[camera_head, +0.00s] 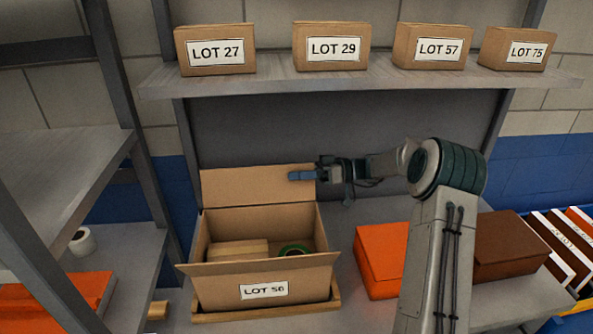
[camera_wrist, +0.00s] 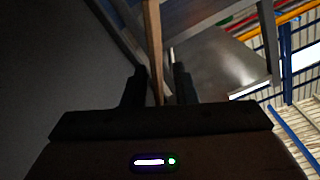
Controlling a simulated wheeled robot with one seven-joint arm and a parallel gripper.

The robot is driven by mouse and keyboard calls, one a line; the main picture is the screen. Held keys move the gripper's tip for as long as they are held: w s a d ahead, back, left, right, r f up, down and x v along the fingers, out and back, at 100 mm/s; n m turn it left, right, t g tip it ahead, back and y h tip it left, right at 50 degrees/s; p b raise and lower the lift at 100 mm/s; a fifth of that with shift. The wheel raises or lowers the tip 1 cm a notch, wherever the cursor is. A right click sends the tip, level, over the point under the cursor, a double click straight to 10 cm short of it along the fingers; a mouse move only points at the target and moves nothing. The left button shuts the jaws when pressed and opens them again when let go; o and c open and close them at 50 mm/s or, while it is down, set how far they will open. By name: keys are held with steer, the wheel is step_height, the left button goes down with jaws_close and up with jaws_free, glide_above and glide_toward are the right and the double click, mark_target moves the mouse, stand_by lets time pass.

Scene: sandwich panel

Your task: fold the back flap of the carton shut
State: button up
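The open carton (camera_head: 221,291), with a white LOT label whose number is hard to read, sits on the bench. Its back flap (camera_head: 240,187) stands nearly upright at the rear. Its front flap (camera_head: 262,264) leans outward. My gripper (camera_head: 303,176) is at the right edge of the back flap, with one blue fingertip in front of it. The other finger is hidden in that view. In the wrist view my gripper's dark fingers (camera_wrist: 160,88) are apart, with the thin brown flap edge (camera_wrist: 153,45) between them. A gap shows beside the right finger.
Inside the carton lie a tan block (camera_head: 238,250) and a green tape roll (camera_head: 294,249). A wooden tray (camera_head: 335,299) is under it. An orange box (camera_head: 380,262) and a brown box (camera_head: 508,246) stand right. A shelf (camera_head: 370,81) with labelled boxes hangs above.

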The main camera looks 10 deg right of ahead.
steer(key=shift+a, duration=0.3)
jaws_close()
stand_by(1.3)
